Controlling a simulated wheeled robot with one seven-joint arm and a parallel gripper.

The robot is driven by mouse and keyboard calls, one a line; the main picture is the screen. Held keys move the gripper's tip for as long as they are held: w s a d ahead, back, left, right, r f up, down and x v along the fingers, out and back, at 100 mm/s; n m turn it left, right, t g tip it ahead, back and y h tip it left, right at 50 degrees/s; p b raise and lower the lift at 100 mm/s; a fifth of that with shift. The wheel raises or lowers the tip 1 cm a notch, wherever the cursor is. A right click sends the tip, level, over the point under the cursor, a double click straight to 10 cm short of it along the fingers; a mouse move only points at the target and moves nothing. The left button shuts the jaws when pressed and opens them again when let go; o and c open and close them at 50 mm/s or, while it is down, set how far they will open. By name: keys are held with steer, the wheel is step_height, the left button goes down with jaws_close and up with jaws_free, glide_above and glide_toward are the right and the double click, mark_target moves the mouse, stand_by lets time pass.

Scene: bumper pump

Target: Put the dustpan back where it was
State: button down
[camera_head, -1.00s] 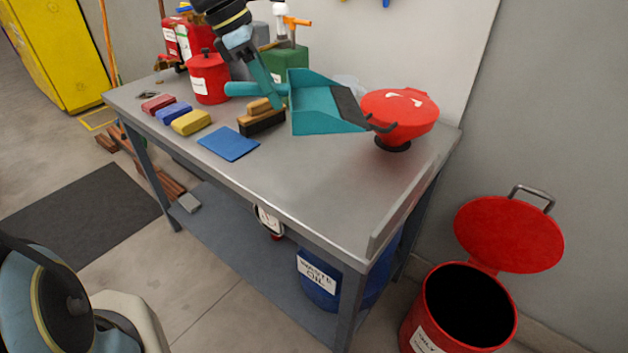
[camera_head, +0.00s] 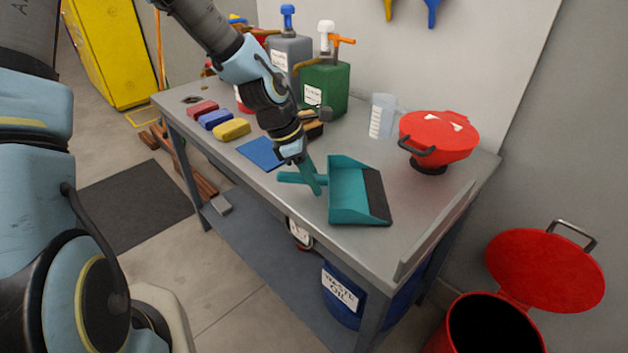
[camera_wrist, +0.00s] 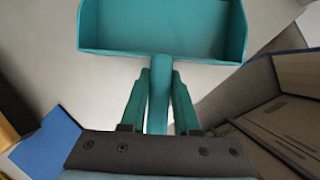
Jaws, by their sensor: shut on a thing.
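The teal dustpan (camera_head: 347,190) is over the front right part of the metal workbench, its dark-edged mouth facing right. My gripper (camera_head: 316,184) is shut on the dustpan's handle, pointing down from above. In the wrist view the handle (camera_wrist: 158,100) runs between my two teal fingers, and the pan (camera_wrist: 160,28) shows beyond them. I cannot tell whether the pan touches the bench top or hangs just above it.
A red lidded bowl-shaped can (camera_head: 438,137) stands right of the dustpan, with a clear beaker (camera_head: 382,115) behind. A blue cloth (camera_head: 260,153), a yellow sponge (camera_head: 231,129) and a green canister (camera_head: 325,92) are left and behind. The bench's right end has a raised lip (camera_head: 436,228).

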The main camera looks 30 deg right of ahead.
steer(key=shift+f, duration=0.3)
steer(key=c, duration=0.6)
jaws_free()
steer(key=shift+c, duration=0.2)
steer(key=v, duration=1.2)
steer(key=shift+w+b, duration=0.1)
steer(key=shift+b, duration=0.3)
steer(key=w+a+m+t+y, duration=0.2)
steer(key=a+m, duration=1.1)
steer(key=a, duration=1.7)
steer(key=shift+a+f+t+y, duration=0.35)
steer(key=shift+t+y, duration=0.55)
